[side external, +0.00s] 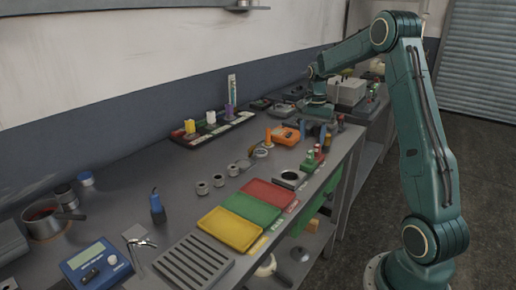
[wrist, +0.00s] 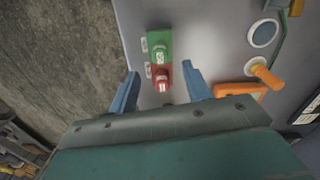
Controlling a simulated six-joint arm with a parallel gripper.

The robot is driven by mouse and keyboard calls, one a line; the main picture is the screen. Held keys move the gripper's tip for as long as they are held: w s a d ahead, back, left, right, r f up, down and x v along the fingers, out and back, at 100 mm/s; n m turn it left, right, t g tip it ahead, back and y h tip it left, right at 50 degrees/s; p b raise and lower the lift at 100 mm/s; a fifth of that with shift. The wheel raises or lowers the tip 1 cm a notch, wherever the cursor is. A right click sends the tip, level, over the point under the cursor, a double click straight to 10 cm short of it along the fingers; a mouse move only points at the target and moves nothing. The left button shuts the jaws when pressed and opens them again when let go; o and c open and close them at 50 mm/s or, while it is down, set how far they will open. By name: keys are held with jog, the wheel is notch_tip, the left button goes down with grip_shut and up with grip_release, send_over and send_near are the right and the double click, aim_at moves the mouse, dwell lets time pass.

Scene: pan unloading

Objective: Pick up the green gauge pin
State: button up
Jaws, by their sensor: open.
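A green block with a pale-topped pin in it (side external: 308,164) stands near the bench's right edge. In the wrist view the green pin and block (wrist: 160,48) sit above a red one. The red block with its own pin (wrist: 162,78) adjoins it, and it also shows in the side view (side external: 318,153). My gripper (side external: 315,136) is above the bench, just behind the pair. In the wrist view my gripper (wrist: 160,68) is open and empty, with its blue fingers apart on either side of the red block. The green pin lies beyond the fingertips. The height gap is hard to tell.
An orange meter (side external: 286,135) and an orange-handled tool (wrist: 266,76) are beside the gripper. Red (side external: 268,193), green (side external: 250,208) and yellow (side external: 230,229) trays lie nearer. The bench edge drops off close by.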

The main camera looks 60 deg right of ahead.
aim_at(310, 152)
jog(key=shift+f, duration=1.25)
jog(key=shift+a+f, duration=0.1)
jog(key=shift+f, duration=2.5)
grip_shut()
notch_tip(310, 152, up, 20)
